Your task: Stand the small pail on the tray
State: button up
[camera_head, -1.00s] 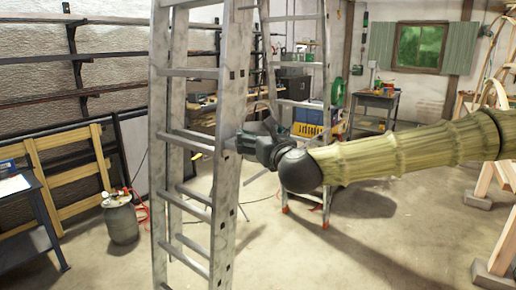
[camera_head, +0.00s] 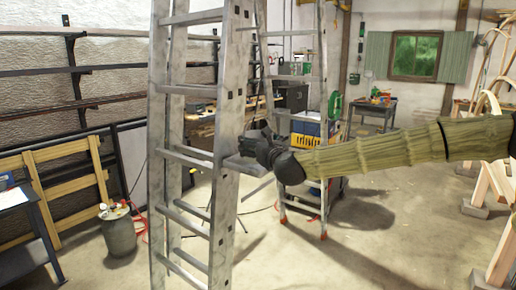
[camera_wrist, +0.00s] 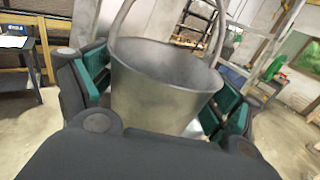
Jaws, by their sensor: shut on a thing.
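The small grey metal pail (camera_wrist: 165,90) fills the middle of the wrist view, open side up with its handle raised. My gripper (camera_wrist: 160,92) is shut on it, with green-lined fingers on both sides of its wall. In the head view my gripper (camera_head: 262,146) is beside the ladder, and the pail is not clearly visible behind it. The tray (camera_head: 246,166) is a small grey plate on the ladder's right rail, just below my gripper. Whether the pail's bottom touches the tray is hidden.
The aluminium ladder (camera_head: 232,110) stands close to the left of my gripper. Behind are a second ladder leg (camera_head: 323,120) and a bench with a yellow crate (camera_head: 306,138). A gas canister (camera_head: 118,233) stands at the left.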

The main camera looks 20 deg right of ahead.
jog(key=shift+w+d+p, duration=0.3)
jog(key=shift+w, duration=0.55)
jog(key=shift+f+p, duration=0.65)
jog(key=shift+f, duration=1.15)
jog(key=shift+f, duration=0.1)
jog(key=o, duration=1.1)
jog(key=shift+c, duration=0.2)
